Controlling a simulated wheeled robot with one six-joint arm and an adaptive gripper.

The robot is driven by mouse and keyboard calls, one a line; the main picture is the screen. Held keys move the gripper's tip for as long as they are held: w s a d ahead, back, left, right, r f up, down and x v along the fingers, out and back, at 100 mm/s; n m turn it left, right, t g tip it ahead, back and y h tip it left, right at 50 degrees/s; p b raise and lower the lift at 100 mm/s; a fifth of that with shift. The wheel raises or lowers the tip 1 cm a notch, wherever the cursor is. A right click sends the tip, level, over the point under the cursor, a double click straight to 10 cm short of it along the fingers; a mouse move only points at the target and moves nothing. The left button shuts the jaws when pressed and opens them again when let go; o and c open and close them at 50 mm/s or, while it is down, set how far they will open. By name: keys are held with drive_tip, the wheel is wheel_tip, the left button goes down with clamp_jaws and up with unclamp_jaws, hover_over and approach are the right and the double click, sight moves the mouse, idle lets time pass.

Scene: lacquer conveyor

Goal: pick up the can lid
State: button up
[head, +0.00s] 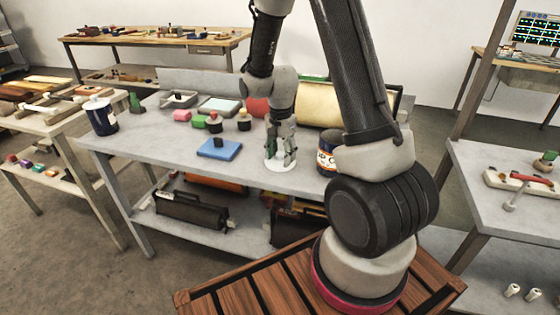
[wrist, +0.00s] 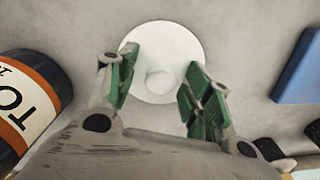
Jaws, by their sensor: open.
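The can lid (wrist: 160,40) is a white disc with a raised knob (wrist: 159,79) at its middle, lying flat on the grey table. In the head view only part of the can lid (head: 283,166) shows beneath my gripper (head: 281,160). In the wrist view my gripper (wrist: 158,95) is open, with its two green-padded fingers on either side of the knob. The fingers overlap the disc in the picture. I cannot tell whether they touch it. Nothing is held between them.
A blue block (head: 219,149) lies to the left. Small stampers (head: 243,122) and a dark blue can (head: 101,117) stand farther left.

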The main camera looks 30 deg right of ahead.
drive_tip(key=c, duration=1)
drive_tip(key=shift+o, duration=0.2)
